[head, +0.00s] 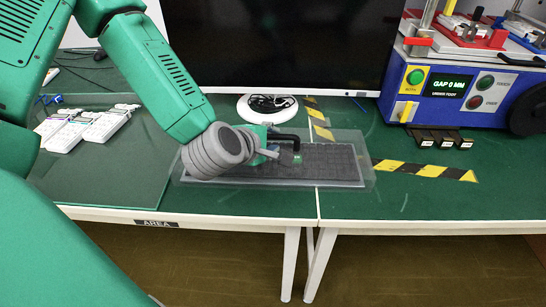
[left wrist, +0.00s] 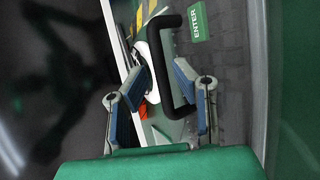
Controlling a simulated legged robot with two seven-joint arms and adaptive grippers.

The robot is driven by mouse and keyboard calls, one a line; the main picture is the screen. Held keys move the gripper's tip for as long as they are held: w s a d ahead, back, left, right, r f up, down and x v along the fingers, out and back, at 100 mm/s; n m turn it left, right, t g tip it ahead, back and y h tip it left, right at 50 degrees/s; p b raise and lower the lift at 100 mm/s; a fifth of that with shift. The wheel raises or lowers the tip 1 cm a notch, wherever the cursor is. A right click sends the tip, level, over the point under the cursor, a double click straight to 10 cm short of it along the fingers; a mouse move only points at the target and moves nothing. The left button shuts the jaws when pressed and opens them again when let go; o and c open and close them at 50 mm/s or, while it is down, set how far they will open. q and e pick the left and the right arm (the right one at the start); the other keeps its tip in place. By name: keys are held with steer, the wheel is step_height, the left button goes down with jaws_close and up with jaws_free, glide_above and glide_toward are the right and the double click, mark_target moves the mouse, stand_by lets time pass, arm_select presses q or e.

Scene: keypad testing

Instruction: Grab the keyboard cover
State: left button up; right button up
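The clear keyboard cover (head: 368,178) lies over the dark keyboard (head: 330,160) on the green table, below the monitor. Its black handle (head: 285,137) stands up from it and also shows large in the left wrist view (left wrist: 168,75). My left gripper (head: 273,147) is at the handle. In the left wrist view its two blue-padded fingers (left wrist: 163,75) are spread, with the handle's bar between them. I cannot tell whether either pad touches it. A green ENTER key (left wrist: 197,22) shows beside the handle. My right gripper is not in view.
A monitor (head: 275,45) stands behind the keyboard on a round white base. A blue test machine (head: 455,100) stands at the back right. White keypads (head: 85,128) lie at the left. Yellow-black tape (head: 425,170) marks the clear table area at the right.

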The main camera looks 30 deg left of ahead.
mark_target(277, 137)
arm_select(q)
steer(key=x, duration=0.5)
steer(key=shift+a+f+b, duration=0.1)
steer(key=shift+a+b, duration=0.25)
jaws_close()
